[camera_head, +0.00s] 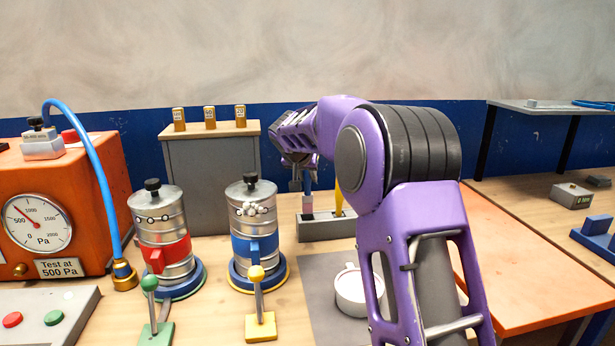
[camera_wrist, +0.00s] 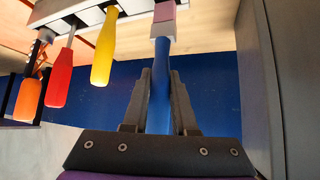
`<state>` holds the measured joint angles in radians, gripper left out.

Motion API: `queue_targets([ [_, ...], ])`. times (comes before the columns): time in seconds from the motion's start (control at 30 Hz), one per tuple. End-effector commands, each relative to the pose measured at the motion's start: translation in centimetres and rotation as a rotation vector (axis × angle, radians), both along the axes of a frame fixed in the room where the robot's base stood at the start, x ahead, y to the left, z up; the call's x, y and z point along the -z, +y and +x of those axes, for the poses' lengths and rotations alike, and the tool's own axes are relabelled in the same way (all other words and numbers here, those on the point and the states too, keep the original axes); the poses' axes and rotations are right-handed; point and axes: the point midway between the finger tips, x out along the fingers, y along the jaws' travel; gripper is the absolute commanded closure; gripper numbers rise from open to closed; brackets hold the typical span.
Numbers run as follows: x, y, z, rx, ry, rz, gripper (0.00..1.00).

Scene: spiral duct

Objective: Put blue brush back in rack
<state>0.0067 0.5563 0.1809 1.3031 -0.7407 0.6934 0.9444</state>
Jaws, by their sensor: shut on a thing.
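My gripper (camera_wrist: 160,82) is shut on the blue handle of the blue brush (camera_wrist: 159,100). The brush has a silver ferrule and a pinkish tip pointing away from the gripper. In the head view the brush's lower end (camera_head: 307,202) hangs upright, at the left end of the grey rack (camera_head: 330,230). The rack (camera_wrist: 85,22) also shows in the wrist view, holding yellow, red and orange-handled tools. I cannot tell whether the brush tip is inside a slot or just in front of it. My arm hides the rack's right part in the head view, and the gripper is mostly hidden there.
Two metal canisters (camera_head: 165,240) (camera_head: 252,225) stand left of the rack, with lever switches in front. A grey cabinet (camera_head: 213,165) stands behind. A white cup (camera_head: 352,290) sits on a grey mat (camera_head: 325,325) before the rack. An orange gauge box (camera_head: 60,200) is far left.

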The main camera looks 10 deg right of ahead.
Motion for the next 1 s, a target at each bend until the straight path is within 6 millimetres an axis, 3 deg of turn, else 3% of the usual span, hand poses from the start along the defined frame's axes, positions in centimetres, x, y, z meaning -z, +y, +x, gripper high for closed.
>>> queue_targets([
  [0.53,0.0,0.0,0.0,0.000,-0.001,0.000,1.00],
  [1.0,1.1,0.0,0.0,-0.001,0.000,0.001,1.00],
])
